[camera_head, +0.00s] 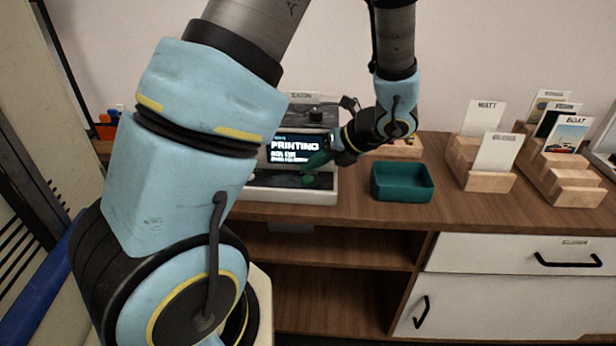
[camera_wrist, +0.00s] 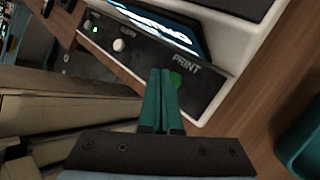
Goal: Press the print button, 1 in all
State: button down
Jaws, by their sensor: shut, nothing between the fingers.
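The printer (camera_head: 332,187) stands on the wooden counter, partly hidden behind my arm. Its screen (camera_head: 294,147) is lit and reads "PRINTING". The green print button (camera_wrist: 177,79) sits on the dark front panel by the word "PRINT" in the wrist view, and it also shows as a green spot in the head view (camera_head: 308,179). My gripper (camera_wrist: 163,72) is shut and empty, its teal fingertips right beside the print button in the picture. I cannot tell whether they touch it.
A white knob (camera_wrist: 119,45) and a small green light (camera_wrist: 95,29) are on the same panel. A teal tray (camera_head: 402,194) stands right of the printer. Wooden card holders (camera_head: 482,178) with cards stand farther right.

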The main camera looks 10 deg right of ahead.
aim_at(312, 181)
jog(key=shift+r+p, duration=2.25)
jog(key=shift+r, duration=0.1)
